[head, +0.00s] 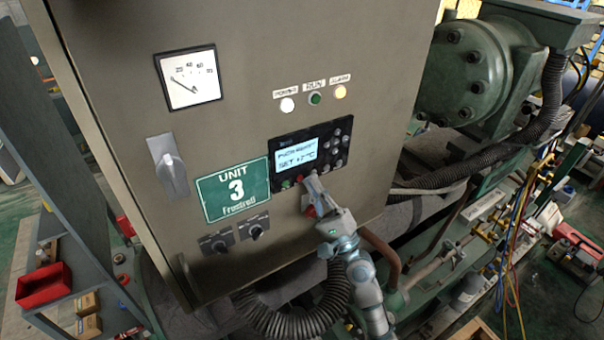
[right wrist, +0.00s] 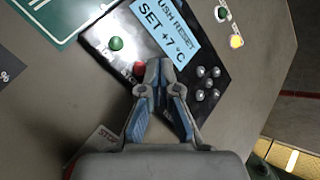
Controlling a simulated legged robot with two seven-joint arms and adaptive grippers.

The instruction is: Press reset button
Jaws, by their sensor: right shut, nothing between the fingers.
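The black control panel (head: 340,150) on the grey cabinet has a lit display (head: 297,155) reading "PUSH RESET" and "SET +7 °C". Below the display are a green button (right wrist: 115,43) and a red button (right wrist: 139,69); their labels are too small or covered to read. My right gripper (head: 310,181) is shut and empty, with its fingertips at the panel's lower edge. In the right wrist view its tips (right wrist: 159,66) are just right of the red button and partly cover that area. I cannot tell whether they touch the panel. My left gripper is not in view.
Round grey buttons (right wrist: 207,83) sit right of the display. The cabinet (head: 230,100) also carries a gauge (head: 189,77), a lever switch (head: 169,166) and an amber alarm lamp (head: 340,92). Hoses (head: 480,155) run at the right.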

